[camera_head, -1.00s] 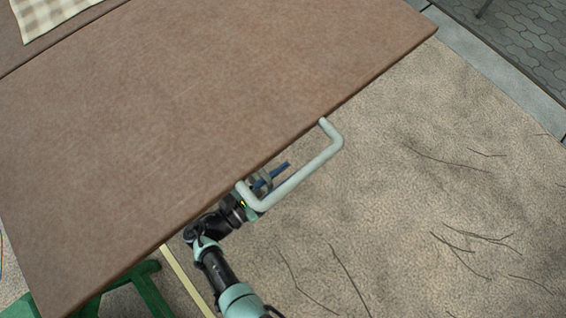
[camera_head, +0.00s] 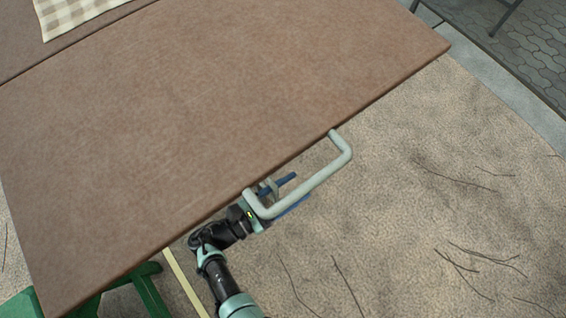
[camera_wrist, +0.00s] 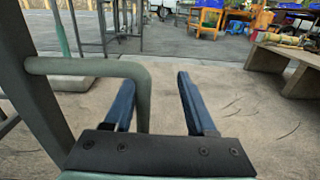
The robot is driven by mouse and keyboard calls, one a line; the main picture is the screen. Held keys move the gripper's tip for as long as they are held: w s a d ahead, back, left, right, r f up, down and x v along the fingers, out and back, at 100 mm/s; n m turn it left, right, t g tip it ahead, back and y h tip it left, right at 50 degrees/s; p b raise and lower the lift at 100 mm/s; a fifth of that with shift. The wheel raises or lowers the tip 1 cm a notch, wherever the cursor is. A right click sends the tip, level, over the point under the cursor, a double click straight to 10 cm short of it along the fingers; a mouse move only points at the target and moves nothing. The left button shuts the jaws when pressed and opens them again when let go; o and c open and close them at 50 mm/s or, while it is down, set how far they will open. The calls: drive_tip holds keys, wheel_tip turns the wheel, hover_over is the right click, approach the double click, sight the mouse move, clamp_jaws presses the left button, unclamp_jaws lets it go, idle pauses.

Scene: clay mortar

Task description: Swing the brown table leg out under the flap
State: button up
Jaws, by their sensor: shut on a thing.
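The brown flap (camera_head: 200,120) spans the left and middle of the head view. A pale green bar handle (camera_head: 315,184) juts out from its right edge; it also shows in the wrist view (camera_wrist: 90,67). My gripper (camera_head: 289,190) is at the near end of the handle, one blue finger inside the loop and the other outside. In the wrist view the handle's bar runs between the fingers, close to the left one. A dark upright piece (camera_wrist: 38,90) stands at left there; I cannot tell whether it is the leg or the flap. No brown leg is clearly visible in the head view.
A green support frame (camera_head: 150,290) shows beneath the flap's near edge. Open sandy ground (camera_head: 420,210) lies right of the flap. A checked cloth (camera_head: 75,14) lies on the tabletop at top left. Benches and orange chairs (camera_wrist: 207,20) stand far off.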

drive_tip(key=shift+s, duration=0.1)
drive_tip(key=v, duration=1.2)
drive_tip(key=shift+s+a+b, duration=0.25)
drive_tip(key=shift+a+b, duration=0.05)
drive_tip(key=shift+b, duration=0.15)
